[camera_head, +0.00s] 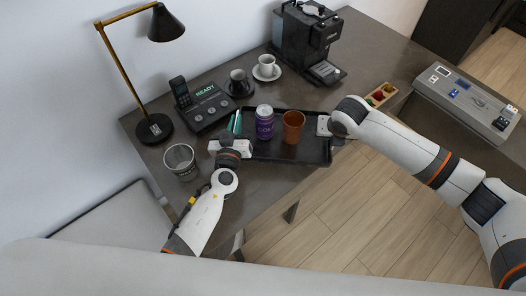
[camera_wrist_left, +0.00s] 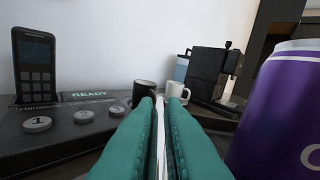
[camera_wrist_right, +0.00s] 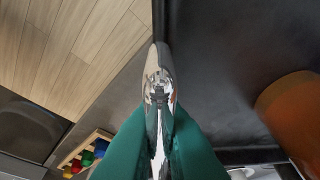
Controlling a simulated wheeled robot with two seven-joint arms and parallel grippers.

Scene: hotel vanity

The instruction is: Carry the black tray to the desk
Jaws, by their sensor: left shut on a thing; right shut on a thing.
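The black tray (camera_head: 285,160) is at the desk's (camera_head: 265,190) front edge, its front right corner showing over the floor. I cannot tell whether it touches the desk top. A purple can (camera_head: 264,123) and an orange-brown cup (camera_head: 292,127) stand upright on it. My left gripper (camera_head: 236,124) is shut on the tray's left end; its teal fingers close around a shiny metal handle (camera_wrist_left: 161,135) in the left wrist view. My right gripper (camera_head: 325,125) is at the tray's right end, shut on the shiny handle (camera_wrist_right: 158,85) in the right wrist view.
A coffee machine (camera_head: 307,42), white cup (camera_head: 267,66), dark mug (camera_head: 238,82), telephone (camera_head: 205,105), lamp (camera_head: 155,128) and grey bin (camera_head: 181,161) stand around the tray. Bare desk shows at the front left.

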